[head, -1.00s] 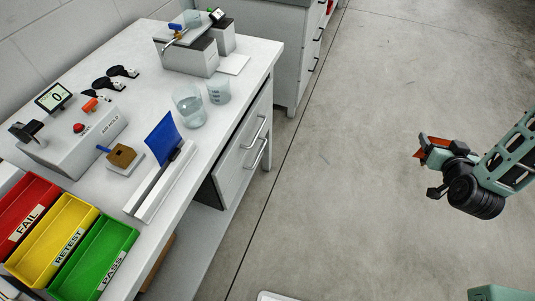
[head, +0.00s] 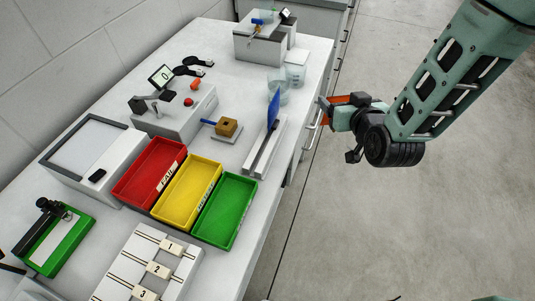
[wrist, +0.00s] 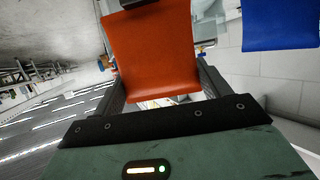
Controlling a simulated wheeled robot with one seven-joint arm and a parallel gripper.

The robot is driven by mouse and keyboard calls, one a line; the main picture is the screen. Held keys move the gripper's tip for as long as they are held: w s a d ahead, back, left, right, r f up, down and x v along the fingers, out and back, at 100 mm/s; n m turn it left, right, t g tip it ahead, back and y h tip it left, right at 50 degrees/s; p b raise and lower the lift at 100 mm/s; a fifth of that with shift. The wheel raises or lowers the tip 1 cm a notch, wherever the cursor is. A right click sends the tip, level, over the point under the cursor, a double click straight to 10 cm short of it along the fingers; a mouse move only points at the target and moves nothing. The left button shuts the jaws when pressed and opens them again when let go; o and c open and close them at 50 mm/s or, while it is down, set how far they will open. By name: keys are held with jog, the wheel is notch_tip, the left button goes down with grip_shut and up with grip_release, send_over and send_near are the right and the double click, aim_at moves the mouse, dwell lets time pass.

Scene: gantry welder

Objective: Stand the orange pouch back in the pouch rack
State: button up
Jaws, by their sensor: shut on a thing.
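My gripper (head: 330,112) is shut on the orange pouch (head: 323,111), just off the right edge of the bench in the head view. In the wrist view the orange pouch (wrist: 152,55) hangs between the fingers and fills the middle. The pouch rack (head: 264,146) is a long pale slotted stand near the bench's right edge. A blue pouch (head: 273,110) stands upright in its far part, and the near part of the slot is empty. The blue pouch also shows at the upper right of the wrist view (wrist: 281,24). The held pouch is apart from the rack.
Glass beakers (head: 296,75) stand behind the rack. A small brown block on a plate (head: 227,128) is left of it. Red, yellow and green bins (head: 224,210) lie in front. The floor (head: 400,230) right of the bench is clear.

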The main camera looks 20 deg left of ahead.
jog(key=s+a+r+n+g+y+p, duration=0.1)
jog(key=s+a+r+n+y, duration=0.1)
jog(key=s+a+r, duration=0.55)
jog(key=s+a+r+n+g+y+p, duration=0.15)
jog(key=s+a, duration=0.35)
jog(key=a, duration=0.5)
notch_tip(320, 180, down, 9)
jog(key=shift+d+p, duration=0.2)
jog(key=shift+p, duration=0.25)
jog(key=shift+m+t, duration=0.25)
jog(key=shift+f, duration=0.2)
jog(key=o, duration=1.3)
jog(key=shift+o, duration=0.2)
jog(key=shift+r, duration=0.15)
